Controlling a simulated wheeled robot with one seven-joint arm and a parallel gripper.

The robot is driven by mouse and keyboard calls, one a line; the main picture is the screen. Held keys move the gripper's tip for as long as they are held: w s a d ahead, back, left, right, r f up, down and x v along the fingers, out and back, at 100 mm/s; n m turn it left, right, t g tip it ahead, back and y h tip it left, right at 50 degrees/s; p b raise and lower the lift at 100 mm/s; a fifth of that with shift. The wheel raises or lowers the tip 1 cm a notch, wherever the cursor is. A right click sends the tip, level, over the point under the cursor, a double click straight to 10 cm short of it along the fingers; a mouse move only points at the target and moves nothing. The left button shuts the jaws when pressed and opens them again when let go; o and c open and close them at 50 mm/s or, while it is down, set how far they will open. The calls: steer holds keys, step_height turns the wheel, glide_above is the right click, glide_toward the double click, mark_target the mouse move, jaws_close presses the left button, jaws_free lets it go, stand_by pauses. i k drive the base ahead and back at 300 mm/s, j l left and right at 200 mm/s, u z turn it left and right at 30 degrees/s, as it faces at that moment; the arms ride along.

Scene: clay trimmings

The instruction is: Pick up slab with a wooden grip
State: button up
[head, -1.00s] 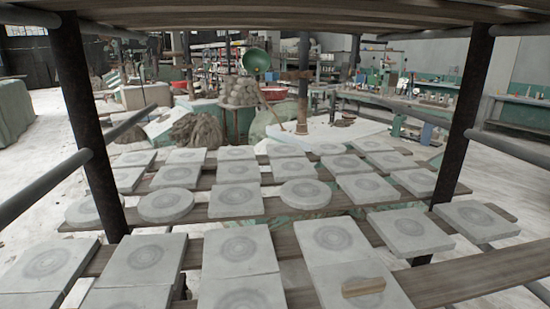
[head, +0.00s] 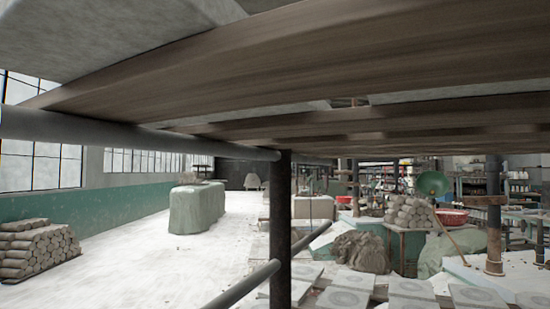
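The slab with a wooden grip does not show in the head view now. Only plain grey square slabs (head: 343,299) with round marks show, low on the rack at the bottom right, and I see no wooden grip on any of them. My gripper is not in view.
Wooden shelf boards (head: 280,65) pass close overhead. A dark post (head: 280,210) and a pipe rail (head: 240,287) stand close in front. A log stack (head: 38,247) lies at left, a covered block (head: 197,207) farther back. The pale floor (head: 150,270) between is open.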

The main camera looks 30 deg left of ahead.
mark_target(63, 42)
steer(key=k+u, duration=0.15)
steer(key=u, duration=0.95)
